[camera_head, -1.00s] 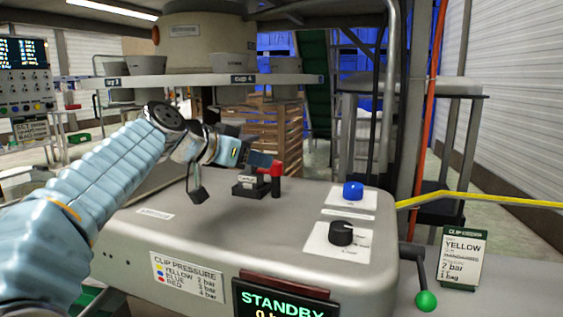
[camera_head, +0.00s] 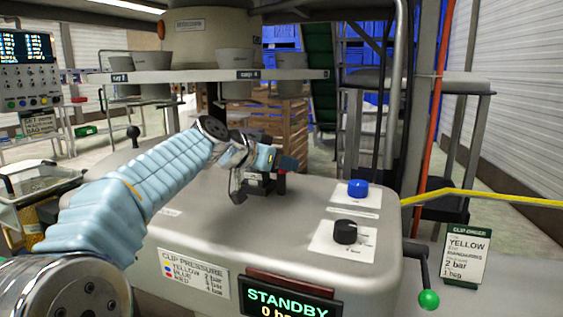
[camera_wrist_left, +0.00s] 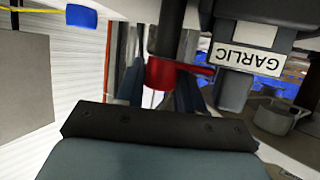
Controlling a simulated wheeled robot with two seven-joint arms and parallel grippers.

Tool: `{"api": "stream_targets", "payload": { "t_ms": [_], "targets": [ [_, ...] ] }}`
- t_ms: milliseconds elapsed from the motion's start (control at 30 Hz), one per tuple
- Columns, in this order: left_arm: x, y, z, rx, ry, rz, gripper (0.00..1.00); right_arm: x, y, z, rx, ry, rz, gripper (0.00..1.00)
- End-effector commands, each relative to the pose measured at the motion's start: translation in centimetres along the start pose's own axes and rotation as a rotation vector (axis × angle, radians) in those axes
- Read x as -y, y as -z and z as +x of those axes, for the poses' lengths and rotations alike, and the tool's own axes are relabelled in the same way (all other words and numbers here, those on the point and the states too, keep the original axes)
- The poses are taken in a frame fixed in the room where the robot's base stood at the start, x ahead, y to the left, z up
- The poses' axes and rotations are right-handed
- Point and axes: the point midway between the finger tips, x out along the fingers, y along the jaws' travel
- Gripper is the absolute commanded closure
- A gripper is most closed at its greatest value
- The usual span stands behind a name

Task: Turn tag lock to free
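The tag lock is a small red piece (camera_head: 282,181) on a black tag holder (camera_head: 259,187) on top of the grey machine. In the left wrist view the red piece (camera_wrist_left: 172,74) shows close by, beside a dark block with an upside-down GARLIC label (camera_wrist_left: 246,58). My left gripper (camera_head: 288,164) is just above the red piece in the head view and partly hides it and the holder. In the left wrist view the fingers (camera_wrist_left: 159,92) look apart, with the red piece near the gap. I cannot tell whether they touch it. My right gripper is not in view.
The grey machine top (camera_head: 215,222) carries a blue button (camera_head: 358,188) and a black knob (camera_head: 345,232). A STANDBY display (camera_head: 287,301) is on its front, and a green-ended lever (camera_head: 428,298) at its right. A shelf with cups (camera_head: 205,76) hangs behind my gripper.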

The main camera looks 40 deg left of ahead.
Motion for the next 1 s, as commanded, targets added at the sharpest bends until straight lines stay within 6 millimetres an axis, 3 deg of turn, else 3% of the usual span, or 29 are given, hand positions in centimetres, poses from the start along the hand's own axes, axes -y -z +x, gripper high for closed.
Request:
{"api": "stream_targets", "payload": {
  "t_ms": [467, 1000],
  "targets": [
    [-0.09, -0.01, -0.05, 0.001, 0.109, -0.043, 0.93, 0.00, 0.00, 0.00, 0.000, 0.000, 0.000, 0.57],
    [0.14, -0.13, -0.03, 0.003, 0.565, -0.220, 0.93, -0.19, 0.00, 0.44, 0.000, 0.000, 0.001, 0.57]
  ]
}}
